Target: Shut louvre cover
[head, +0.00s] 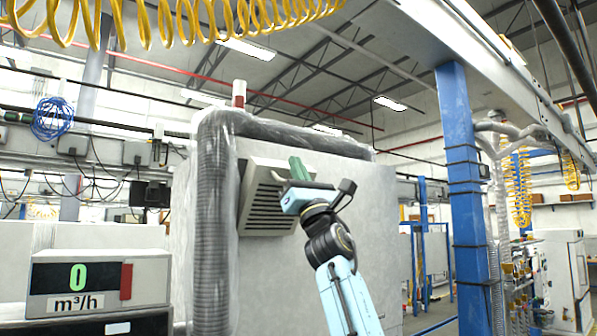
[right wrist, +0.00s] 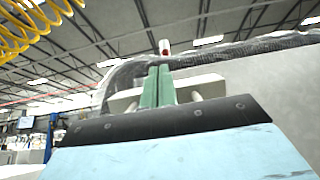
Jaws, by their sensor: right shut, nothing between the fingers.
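The louvre cover (head: 251,190) is a beige panel with dark horizontal slats on the front of a large pale cabinet (head: 375,215). It sits at an angle to the cabinet face; how far it stands open is hard to tell. My right gripper (head: 297,167) is in front of the cover's upper right part and hides some of it. Its green fingers are together and empty. In the right wrist view the shut fingers (right wrist: 158,86) point up, with a pale edge, probably the cover, behind them. Contact cannot be told. My left gripper is not in view.
A thick grey ribbed hose (head: 212,230) wrapped in clear film runs up the cabinet's left side and over its top. A blue column (head: 461,200) stands right. Yellow coiled hoses (head: 180,22) hang above.

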